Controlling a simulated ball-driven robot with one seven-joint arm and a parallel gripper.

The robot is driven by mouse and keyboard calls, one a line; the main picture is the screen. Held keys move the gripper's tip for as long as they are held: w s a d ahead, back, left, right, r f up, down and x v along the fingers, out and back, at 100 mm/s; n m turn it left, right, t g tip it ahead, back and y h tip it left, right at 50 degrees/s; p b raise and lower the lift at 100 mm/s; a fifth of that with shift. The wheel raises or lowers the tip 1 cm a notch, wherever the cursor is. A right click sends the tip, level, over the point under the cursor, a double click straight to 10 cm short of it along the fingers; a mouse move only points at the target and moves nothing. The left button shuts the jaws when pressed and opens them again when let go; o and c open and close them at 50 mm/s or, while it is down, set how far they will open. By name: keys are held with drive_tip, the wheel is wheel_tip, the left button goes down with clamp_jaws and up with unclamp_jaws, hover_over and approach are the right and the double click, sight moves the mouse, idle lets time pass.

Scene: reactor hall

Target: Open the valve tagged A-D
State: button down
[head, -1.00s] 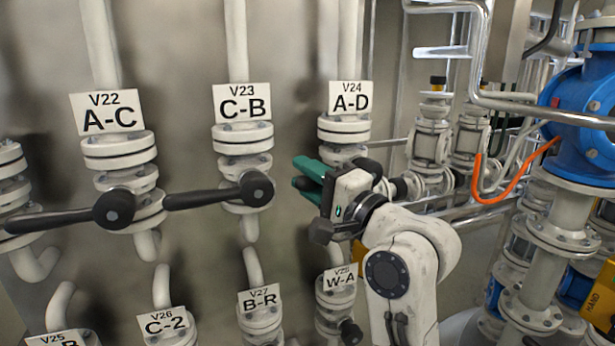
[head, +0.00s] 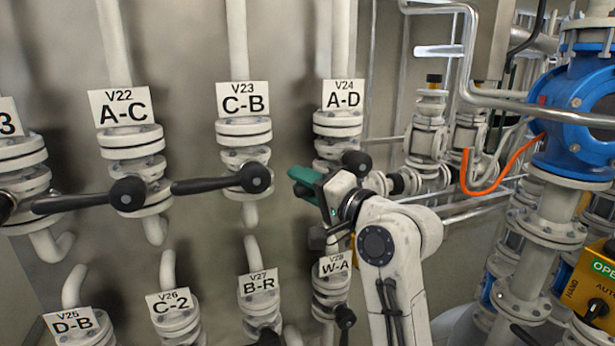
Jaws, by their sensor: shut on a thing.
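The white tag V24 A-D (head: 343,95) is on the rightmost pipe of the upper row in the head view. Below it is the pale flanged valve A-D (head: 338,130), with a black handle hub (head: 357,163) showing just above my gripper. My gripper (head: 304,182) has green fingers pointing left in front of this valve's lower body. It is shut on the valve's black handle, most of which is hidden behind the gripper. The hidden part makes the handle's exact angle hard to tell.
Valves C-B (head: 243,130) and A-C (head: 130,140) stand to the left, their black levers pointing left. Valve W-A (head: 332,285) is just below my gripper. Pipes, an orange hose (head: 490,187) and a large blue valve body (head: 575,125) are at right.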

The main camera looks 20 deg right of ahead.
drive_tip(key=shift+d+f+n, duration=0.25)
drive_tip(key=shift+f+n, duration=0.25)
drive_tip(key=shift+f, duration=0.1)
drive_tip(key=d+f+n+g+h+p, duration=0.3)
drive_tip(key=d+f+n+h, duration=0.2)
drive_tip(key=d+n, duration=0.4)
drive_tip(key=shift+d+f+n+g, duration=0.3)
drive_tip(key=shift+f+n, duration=0.2)
drive_tip(key=shift+f, duration=0.35)
drive_tip(key=c, duration=1.1)
unclamp_jaws()
drive_tip(key=shift+o, duration=0.7)
drive_tip(key=shift+r, duration=0.15)
